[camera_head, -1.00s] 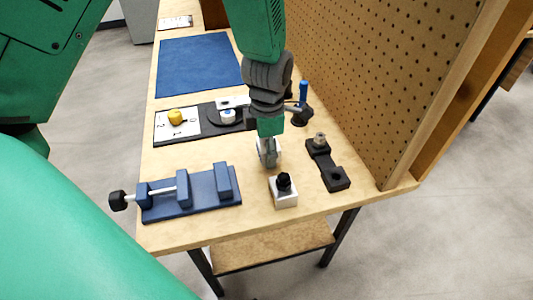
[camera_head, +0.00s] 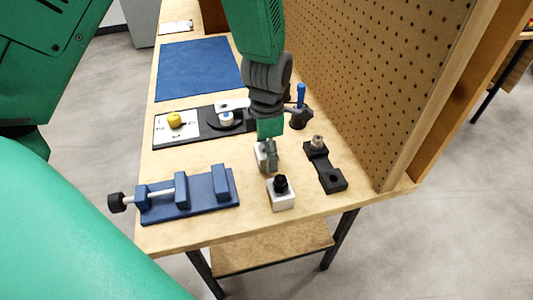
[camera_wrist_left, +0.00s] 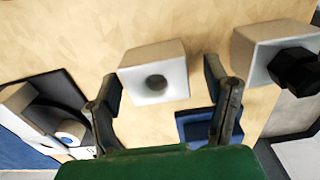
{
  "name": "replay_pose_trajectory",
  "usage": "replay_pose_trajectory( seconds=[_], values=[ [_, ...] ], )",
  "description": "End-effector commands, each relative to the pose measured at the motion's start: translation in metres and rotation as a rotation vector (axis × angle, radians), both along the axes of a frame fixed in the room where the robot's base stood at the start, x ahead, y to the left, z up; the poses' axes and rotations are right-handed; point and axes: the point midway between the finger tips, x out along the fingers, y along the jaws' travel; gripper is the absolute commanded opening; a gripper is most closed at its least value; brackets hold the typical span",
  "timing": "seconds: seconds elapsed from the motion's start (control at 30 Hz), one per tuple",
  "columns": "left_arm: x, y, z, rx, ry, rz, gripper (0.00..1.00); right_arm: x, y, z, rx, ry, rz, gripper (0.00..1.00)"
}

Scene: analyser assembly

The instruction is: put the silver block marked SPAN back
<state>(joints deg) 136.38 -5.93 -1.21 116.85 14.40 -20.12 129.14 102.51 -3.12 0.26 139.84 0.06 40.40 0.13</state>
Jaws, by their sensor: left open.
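A plain silver block with a round dark hole in its face (camera_wrist_left: 155,72) lies between the spread fingers of my left gripper (camera_wrist_left: 164,100) in the wrist view, apart from both. In the head view this block (camera_head: 261,160) is partly hidden by my left gripper (camera_head: 268,158), which is open over the bench. A second silver block with a black knob (camera_head: 283,200) stands in front of it, near the bench's front edge; it also shows at right in the wrist view (camera_wrist_left: 257,48). I cannot read a SPAN mark on either block. My right gripper is not in view.
A blue vise (camera_head: 205,203) lies at left. A black bracket (camera_head: 324,167) with a metal fitting lies at right, beside the pegboard (camera_head: 350,80). Behind are a black plate with a dial (camera_head: 222,128), a blue-handled tool (camera_head: 301,98) and a blue mat (camera_head: 198,68).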

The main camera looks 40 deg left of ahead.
Motion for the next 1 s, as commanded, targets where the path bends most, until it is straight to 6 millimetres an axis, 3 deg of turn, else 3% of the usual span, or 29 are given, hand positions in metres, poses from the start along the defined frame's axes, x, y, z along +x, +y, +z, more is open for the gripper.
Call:
replay_pose_trajectory(
  seconds=[0.2, 0.43, 0.6, 1.0],
  values=[
    [0.002, 0.001, 0.053, 0.0, -0.006, 0.002, 0.7, 0.0, 0.0, 0.016, 0.0, 0.0, 0.0, 0.56],
    [0.002, 0.0, 0.091, 0.001, -0.002, 0.001, 0.7, 0.0, 0.0, 0.025, 0.0, 0.0, 0.0, 0.56],
    [0.001, -0.001, 0.103, 0.0, 0.0, 0.001, 0.7, 0.0, 0.0, 0.028, 0.0, 0.0, 0.0, 0.56],
    [0.001, 0.0, 0.104, -0.001, 0.0, 0.002, 0.7, 0.0, 0.0, 0.027, 0.0, 0.0, 0.0, 0.56]
  ],
)
